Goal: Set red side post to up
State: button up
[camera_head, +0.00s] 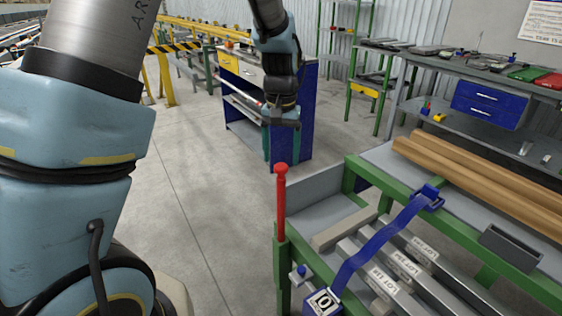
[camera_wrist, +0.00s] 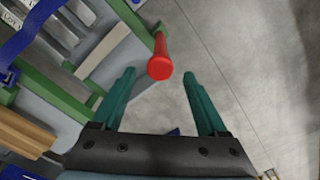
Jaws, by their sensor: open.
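The red side post (camera_head: 281,205) stands upright at the near left corner of the green-framed runout table (camera_head: 293,245), rising from a green corner leg, with a round knob on top. In the wrist view the red post (camera_wrist: 160,62) is seen from above, its knob facing the camera between the fingertip ends. My gripper (camera_head: 283,150) hangs above and beyond the post in the head view, pointing down, with teal fingers. In the wrist view my gripper (camera_wrist: 159,76) is open and empty, with a wide gap. I cannot tell the height between fingertips and knob.
A blue strap (camera_head: 385,235) crosses labelled metal bars (camera_head: 395,262) on the table. Brown rolls (camera_head: 480,175) and a grey tray (camera_head: 510,246) lie to the right. A blue cabinet (camera_head: 293,115) stands behind my gripper. Floor left of the table is clear.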

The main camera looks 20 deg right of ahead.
notch_tip(320, 180, up, 8)
jog(key=b, duration=0.1)
jog(key=shift+r, duration=0.25)
jog(key=s+a+f+n, duration=0.1)
jog(key=a+f+n, duration=0.1)
jog(key=a, duration=0.8)
jog(key=s+a+f+n+t, duration=0.1)
jog(key=a+f, duration=0.1)
jog(key=a, duration=0.7)
jog(key=s+a+f+n, duration=0.2)
jog(key=a+f, duration=0.1)
jog(key=a, duration=0.7)
jog(key=shift+a+n+t, duration=0.3)
jog(key=shift+a, duration=0.05)
jog(key=shift+o, duration=0.2)
jog(key=shift+f, duration=0.1)
jog(key=o, duration=0.3)
jog(key=shift+o, duration=0.2)
